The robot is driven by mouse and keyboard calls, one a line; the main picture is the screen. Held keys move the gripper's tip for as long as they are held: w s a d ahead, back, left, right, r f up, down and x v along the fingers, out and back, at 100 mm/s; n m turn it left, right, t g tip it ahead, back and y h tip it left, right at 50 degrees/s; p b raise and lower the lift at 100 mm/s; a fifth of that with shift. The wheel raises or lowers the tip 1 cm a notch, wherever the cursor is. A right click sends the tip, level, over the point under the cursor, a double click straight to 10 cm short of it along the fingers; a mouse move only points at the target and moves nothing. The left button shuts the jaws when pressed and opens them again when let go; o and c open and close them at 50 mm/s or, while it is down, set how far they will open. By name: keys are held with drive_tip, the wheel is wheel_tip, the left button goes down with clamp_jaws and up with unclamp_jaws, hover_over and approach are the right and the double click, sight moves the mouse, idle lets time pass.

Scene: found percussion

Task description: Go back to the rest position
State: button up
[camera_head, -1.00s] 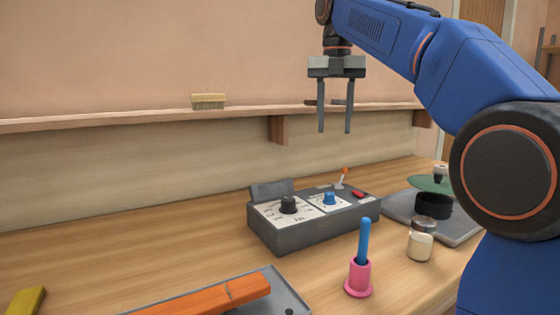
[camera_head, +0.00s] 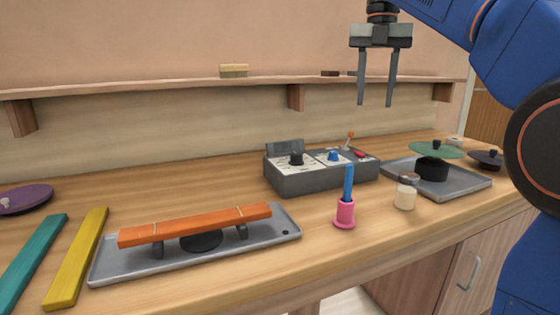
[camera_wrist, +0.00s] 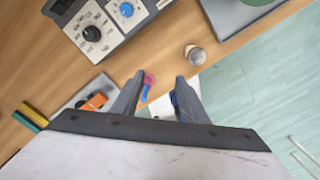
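My gripper (camera_head: 376,90) hangs fingers-down in the air above the workbench, in front of the wall shelf. Its two fingers are apart with nothing between them in the head view. In the wrist view, my gripper (camera_wrist: 158,95) also shows its fingers spread over the bench edge. A grey control box (camera_head: 320,177) with a black knob and a blue knob stands on the bench below. A blue stick (camera_head: 348,182) stands upright in a pink holder (camera_head: 345,213) at the front.
An orange bar (camera_head: 195,224) rests on supports on a grey tray (camera_head: 120,265). Yellow (camera_head: 78,255) and teal (camera_head: 32,260) bars lie left. A small jar (camera_head: 405,192) and a green disc (camera_head: 436,150) on a black base stand right. The shelf (camera_head: 200,86) runs behind.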

drive_tip(key=s+d+f+m+t, duration=0.1)
drive_tip(key=s+d+f+m, duration=0.1)
drive_tip(key=s+f+m, duration=0.7)
drive_tip(key=s+d+f+m+t, duration=0.2)
drive_tip(key=s+f+m, duration=0.7)
drive_tip(key=f, duration=0.9)
drive_tip(key=s+d+f+m+t, duration=0.1)
drive_tip(key=s+d+f+m, duration=0.2)
drive_tip(key=s+f+m, duration=0.6)
wheel_tip(320, 180, down, 5)
drive_tip(key=m, duration=0.4)
drive_tip(key=shift+s+d+r+m+t, duration=0.2)
drive_tip(key=shift+s+m+t, duration=0.1)
drive_tip(key=shift+s+t, duration=0.1)
